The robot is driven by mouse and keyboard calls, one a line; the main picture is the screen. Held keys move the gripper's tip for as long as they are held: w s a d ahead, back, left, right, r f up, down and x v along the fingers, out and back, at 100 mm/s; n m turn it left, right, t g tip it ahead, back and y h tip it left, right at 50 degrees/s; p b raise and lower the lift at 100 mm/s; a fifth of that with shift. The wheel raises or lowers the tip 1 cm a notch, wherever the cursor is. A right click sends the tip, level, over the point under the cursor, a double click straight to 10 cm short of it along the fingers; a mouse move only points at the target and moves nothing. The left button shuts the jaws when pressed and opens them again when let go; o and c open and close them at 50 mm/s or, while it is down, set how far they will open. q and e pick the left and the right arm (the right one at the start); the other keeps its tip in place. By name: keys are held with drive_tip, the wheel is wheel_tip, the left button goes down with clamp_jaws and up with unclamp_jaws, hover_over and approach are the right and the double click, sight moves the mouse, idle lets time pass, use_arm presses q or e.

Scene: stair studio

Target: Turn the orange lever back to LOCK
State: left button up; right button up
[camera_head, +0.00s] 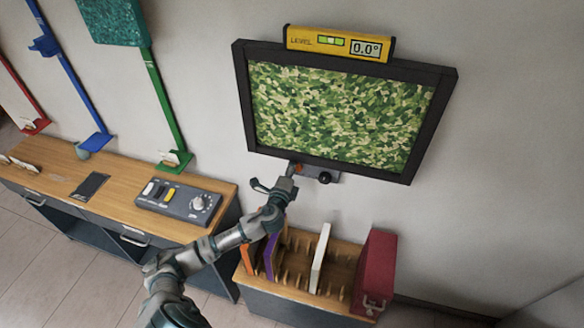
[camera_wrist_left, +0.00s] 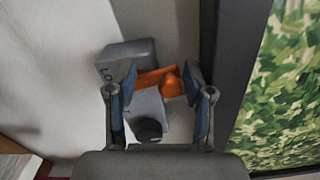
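The orange lever (camera_wrist_left: 158,76) has a rounded orange end and sits on a grey housing (camera_wrist_left: 128,54) with partly readable lettering that starts "LO". A black knob (camera_wrist_left: 149,130) is beside it on the grey plate. In the head view only a bit of orange (camera_head: 298,168) shows under the frame's lower edge, with the black knob (camera_head: 324,177) to its right. My left gripper (camera_wrist_left: 160,90) is open, its two fingers on either side of the lever. I cannot tell whether either finger touches it. My right gripper is not in view.
A black-framed camouflage panel (camera_head: 340,108) hangs just above, with a yellow level (camera_head: 339,44) reading 0.0° on top. Below stands a wooden rack (camera_head: 300,284) with boards and a red case (camera_head: 376,272). A wooden desk (camera_head: 116,204) with a control box (camera_head: 179,199) is at left.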

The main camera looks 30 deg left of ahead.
use_arm(q)
drive_tip(key=shift+d+f, duration=0.15)
drive_tip(key=shift+d, duration=0.05)
drive_tip(key=c, duration=0.4)
drive_tip(key=shift+a, duration=0.3)
drive_tip(key=shift+c, duration=1)
drive_tip(key=shift+s+a+f, duration=0.1)
drive_tip(key=shift+s+a, duration=0.1)
drive_tip(key=shift+a, duration=0.15)
clamp_jaws()
drive_tip(key=shift+a+f+n+b, duration=0.1)
drive_tip(key=shift+f+n+b, duration=0.15)
drive_tip(key=shift+n, duration=0.35)
drive_tip(key=shift+a+f+n+b, duration=0.1)
drive_tip(key=shift+f+n+b, duration=0.1)
drive_tip(key=shift+n, duration=0.4)
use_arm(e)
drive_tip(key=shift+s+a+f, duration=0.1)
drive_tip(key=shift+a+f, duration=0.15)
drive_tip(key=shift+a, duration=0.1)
